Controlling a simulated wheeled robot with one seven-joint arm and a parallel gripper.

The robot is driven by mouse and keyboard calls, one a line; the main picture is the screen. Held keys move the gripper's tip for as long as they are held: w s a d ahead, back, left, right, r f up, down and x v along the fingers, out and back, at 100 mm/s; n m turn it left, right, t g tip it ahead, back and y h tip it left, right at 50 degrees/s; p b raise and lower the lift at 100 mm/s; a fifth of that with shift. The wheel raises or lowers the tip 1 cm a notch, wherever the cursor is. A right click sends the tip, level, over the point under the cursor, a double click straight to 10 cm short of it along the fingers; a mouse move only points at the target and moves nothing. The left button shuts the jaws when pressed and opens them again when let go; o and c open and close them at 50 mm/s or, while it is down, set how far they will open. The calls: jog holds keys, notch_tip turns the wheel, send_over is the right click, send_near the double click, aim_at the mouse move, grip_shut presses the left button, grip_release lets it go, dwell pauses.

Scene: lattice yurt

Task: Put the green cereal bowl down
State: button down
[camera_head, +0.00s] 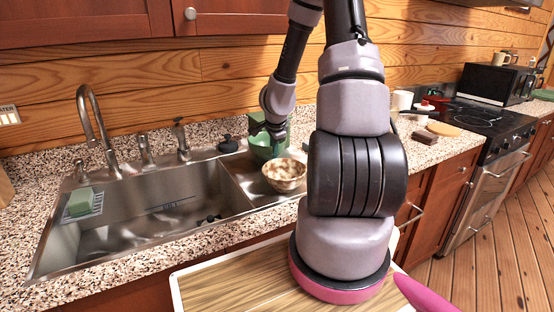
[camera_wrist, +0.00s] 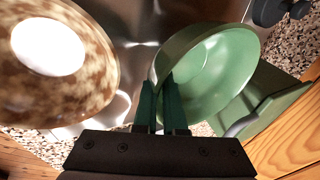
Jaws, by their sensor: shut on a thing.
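The green cereal bowl (camera_wrist: 215,72) is large in the wrist view, and its near rim lies between the two fingers of my gripper (camera_wrist: 160,100). My gripper is shut on that rim, and the bowl looks tilted in this view. In the head view the green bowl (camera_head: 262,150) is at the right end of the sink, by the back counter. My gripper (camera_head: 274,132) comes down on it from above there. I cannot tell whether the bowl touches the surface below it.
A brown mottled bowl (camera_head: 284,176) stands close beside the green bowl; it also shows in the wrist view (camera_wrist: 100,75). A green box-like thing (camera_wrist: 262,100) is behind. The steel sink basin (camera_head: 150,225) is open to the left, with a faucet (camera_head: 95,130) at its back.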

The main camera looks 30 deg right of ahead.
jog(key=shift+d, duration=0.35)
jog(key=f, duration=0.2)
jog(key=shift+d+f, duration=0.35)
jog(key=shift+f, duration=0.4)
jog(key=shift+f, duration=0.1)
jog(key=c, duration=1)
grip_release()
